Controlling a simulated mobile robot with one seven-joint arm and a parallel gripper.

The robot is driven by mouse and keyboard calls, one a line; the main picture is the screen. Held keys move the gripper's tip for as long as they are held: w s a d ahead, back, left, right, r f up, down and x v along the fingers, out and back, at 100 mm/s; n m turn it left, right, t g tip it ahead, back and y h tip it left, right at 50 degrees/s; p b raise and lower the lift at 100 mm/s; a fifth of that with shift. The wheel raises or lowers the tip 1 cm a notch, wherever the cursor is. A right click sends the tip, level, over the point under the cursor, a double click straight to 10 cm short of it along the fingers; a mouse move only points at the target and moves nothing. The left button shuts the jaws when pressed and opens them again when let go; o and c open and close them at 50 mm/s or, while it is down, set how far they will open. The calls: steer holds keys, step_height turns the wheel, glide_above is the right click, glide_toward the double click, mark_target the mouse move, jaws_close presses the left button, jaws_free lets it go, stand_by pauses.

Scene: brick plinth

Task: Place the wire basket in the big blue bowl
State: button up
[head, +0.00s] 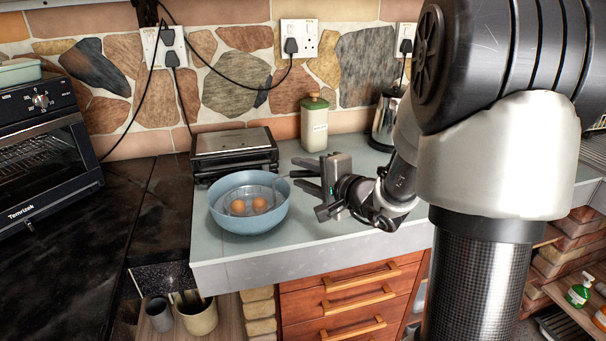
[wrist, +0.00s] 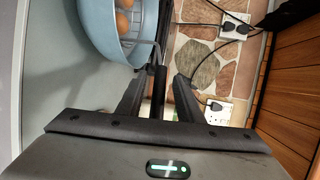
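The big blue bowl (head: 249,220) stands on the grey counter, left of my gripper. The wire basket (head: 247,190) is inside the bowl, with two brown eggs (head: 238,206) in it; its underside is hidden. In the wrist view, the bowl (wrist: 100,40) and part of the basket (wrist: 152,47) show at the top. The basket's dark handle (wrist: 158,80) reaches out over the bowl rim between my fingers. My gripper (head: 297,174) points left at the bowl's right side. Its fingers (wrist: 160,85) are spread, with a gap on each side of the handle.
A black grill (head: 235,152) stands behind the bowl. A green-lidded canister (head: 314,125) and a metal kettle (head: 385,120) stand at the back. A toaster oven (head: 45,150) is at the left. Counter space (head: 330,235) in front of my gripper is clear.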

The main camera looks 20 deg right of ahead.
steer(key=shift+r+p, duration=0.2)
steer(key=shift+p, duration=0.15)
steer(key=v, duration=1.2)
